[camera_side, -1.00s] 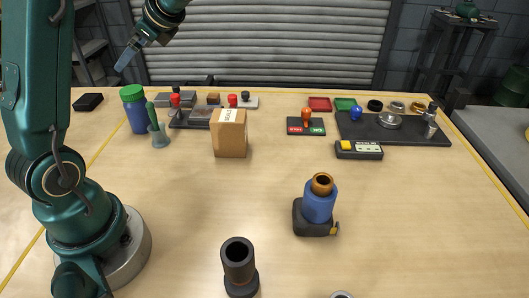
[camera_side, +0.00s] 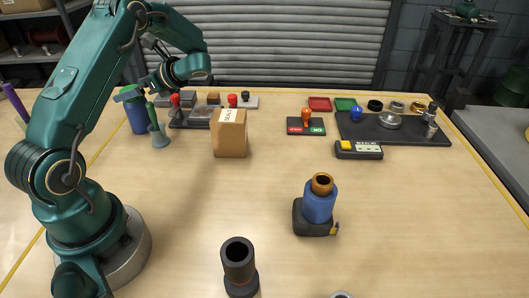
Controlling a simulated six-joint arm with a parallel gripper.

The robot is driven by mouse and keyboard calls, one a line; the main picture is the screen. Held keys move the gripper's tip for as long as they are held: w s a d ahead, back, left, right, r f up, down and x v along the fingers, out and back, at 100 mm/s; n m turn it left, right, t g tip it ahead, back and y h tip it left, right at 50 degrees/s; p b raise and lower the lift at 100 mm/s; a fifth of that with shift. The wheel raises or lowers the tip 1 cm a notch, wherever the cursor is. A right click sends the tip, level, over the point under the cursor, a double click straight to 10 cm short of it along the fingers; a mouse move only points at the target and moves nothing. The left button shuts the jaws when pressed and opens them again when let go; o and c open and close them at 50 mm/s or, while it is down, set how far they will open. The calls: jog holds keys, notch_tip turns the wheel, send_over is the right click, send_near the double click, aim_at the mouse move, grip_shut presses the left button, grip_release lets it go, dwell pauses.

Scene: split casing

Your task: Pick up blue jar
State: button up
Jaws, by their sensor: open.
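The blue jar (camera_side: 137,120) stands upright at the back left of the table. Its green lid is mostly hidden in this view. My gripper (camera_side: 130,94) is at the top of the jar, with its jaws open. A pale finger crosses in front of the lid; the other finger is hard to make out. I cannot tell whether the fingers touch the jar or are just around it.
A grey-green funnel-like tool (camera_side: 157,130) stands close to the jar's right side. A cardboard box (camera_side: 230,134) is further right. A blue piece with a brown ring (camera_side: 319,203) sits on a black tape measure (camera_side: 313,227).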

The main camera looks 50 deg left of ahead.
aim_at(123, 89)
jog(key=shift+x, duration=2.45)
grip_shut()
